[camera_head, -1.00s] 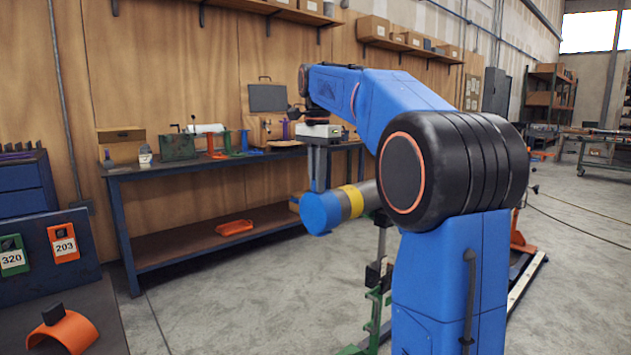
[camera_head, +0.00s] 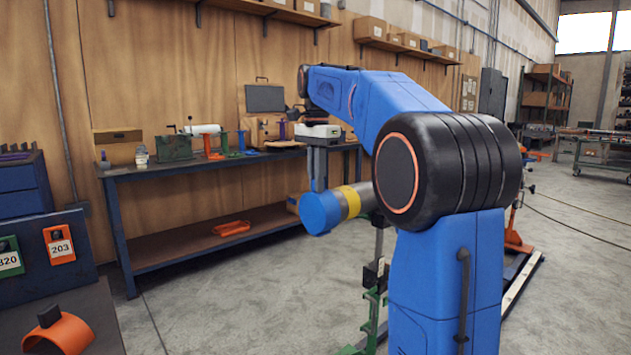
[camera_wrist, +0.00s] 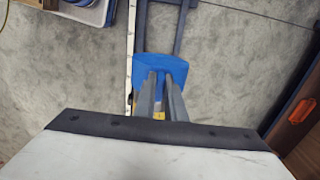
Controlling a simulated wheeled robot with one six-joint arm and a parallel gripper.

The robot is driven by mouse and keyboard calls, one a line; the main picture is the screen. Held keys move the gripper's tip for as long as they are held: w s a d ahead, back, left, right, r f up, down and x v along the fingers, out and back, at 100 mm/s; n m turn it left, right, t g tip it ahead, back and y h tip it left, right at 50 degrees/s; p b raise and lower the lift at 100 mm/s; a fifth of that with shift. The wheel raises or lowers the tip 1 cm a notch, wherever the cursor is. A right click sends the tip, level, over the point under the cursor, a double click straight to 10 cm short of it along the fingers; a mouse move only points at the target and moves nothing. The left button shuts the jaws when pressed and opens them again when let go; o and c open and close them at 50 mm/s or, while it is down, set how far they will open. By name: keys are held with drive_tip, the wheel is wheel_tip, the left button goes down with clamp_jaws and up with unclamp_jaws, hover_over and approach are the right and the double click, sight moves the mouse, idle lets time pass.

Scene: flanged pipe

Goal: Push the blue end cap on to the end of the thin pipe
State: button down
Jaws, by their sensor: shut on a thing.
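The blue end cap (camera_head: 318,214) shows in the head view at the near end of the thin pipe (camera_head: 366,198), which is grey with a yellow band (camera_head: 350,201). The cap lines up with the pipe and overlaps its end in the picture; I cannot tell how far on it sits. My gripper (camera_head: 319,186) comes down from above and is shut on the cap. In the wrist view, both fingers of my gripper (camera_wrist: 164,82) reach to the blue cap (camera_wrist: 150,66). The cap hides most of the pipe there, leaving a bit of yellow band (camera_wrist: 159,115).
A green stand (camera_head: 374,305) is below the pipe. A workbench (camera_head: 200,166) with tools runs along the wooden wall. An orange tray (camera_head: 231,228) lies on its lower shelf. Open concrete floor is between bench and stand.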

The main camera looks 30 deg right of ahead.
drive_tip(key=shift+w+d, duration=0.1)
drive_tip(key=shift+d, duration=0.6)
idle(0.4)
drive_tip(key=c, duration=1.7)
unclamp_jaws()
drive_tip(key=shift+c, duration=0.2)
drive_tip(key=shift+r, duration=3)
